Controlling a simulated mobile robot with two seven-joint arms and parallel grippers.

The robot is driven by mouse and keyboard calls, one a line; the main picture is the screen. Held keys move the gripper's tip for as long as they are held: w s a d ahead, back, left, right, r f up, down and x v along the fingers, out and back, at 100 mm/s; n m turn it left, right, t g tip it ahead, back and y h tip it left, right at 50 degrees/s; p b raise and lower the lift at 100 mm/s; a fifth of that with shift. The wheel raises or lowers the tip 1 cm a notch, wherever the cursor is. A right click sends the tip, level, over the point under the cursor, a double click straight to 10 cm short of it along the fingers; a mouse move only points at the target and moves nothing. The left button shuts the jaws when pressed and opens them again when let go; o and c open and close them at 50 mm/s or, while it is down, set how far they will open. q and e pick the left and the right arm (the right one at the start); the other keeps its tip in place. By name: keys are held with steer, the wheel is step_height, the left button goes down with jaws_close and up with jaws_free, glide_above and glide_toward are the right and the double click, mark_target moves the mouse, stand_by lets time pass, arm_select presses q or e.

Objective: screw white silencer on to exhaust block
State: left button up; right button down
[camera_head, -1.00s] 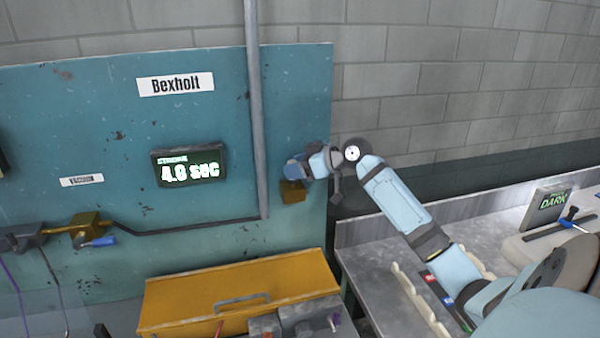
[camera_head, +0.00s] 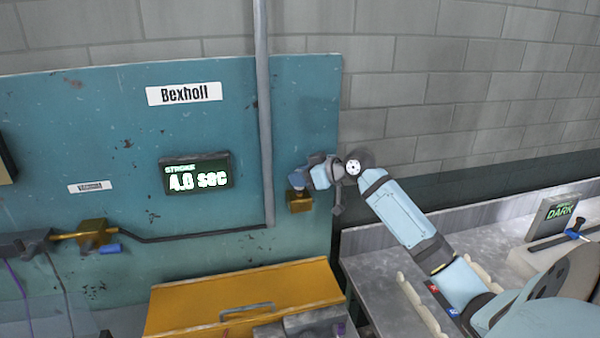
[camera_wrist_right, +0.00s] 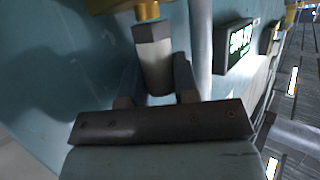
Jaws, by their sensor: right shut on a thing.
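My right gripper (camera_head: 300,178) is at the right end of the teal board, just above the brass-coloured exhaust block (camera_head: 300,202). In the right wrist view its two fingers (camera_wrist_right: 157,82) are shut on the white silencer (camera_wrist_right: 155,62), one on each side. The silencer has a grey collar (camera_wrist_right: 150,34) at its far end. That collar lines up with a brass neck (camera_wrist_right: 147,12) by the block (camera_wrist_right: 108,5) and appears to meet it; how far any thread is engaged cannot be seen. In the head view the gripper mostly hides the silencer. My left gripper is not in view.
A vertical grey pipe (camera_head: 264,130) runs close left of the block. A display (camera_head: 197,173) reads about 4.0 sec. A yellow toolbox (camera_head: 245,295) stands below. Another brass fitting (camera_head: 92,235) with a blue lever is at the left. A bench (camera_head: 385,265) lies right.

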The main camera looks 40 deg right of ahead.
steer(key=shift+s+a+f+m+h+p, duration=0.15)
steer(key=shift+f+m+h+p, duration=0.2)
steer(key=shift+m+h+p, duration=0.8)
steer(key=shift+a+f+m+t+h, duration=0.1)
steer(key=shift+m+t+h, duration=0.2)
steer(key=shift+m+h, duration=1.45)
steer(key=shift+h, duration=0.4)
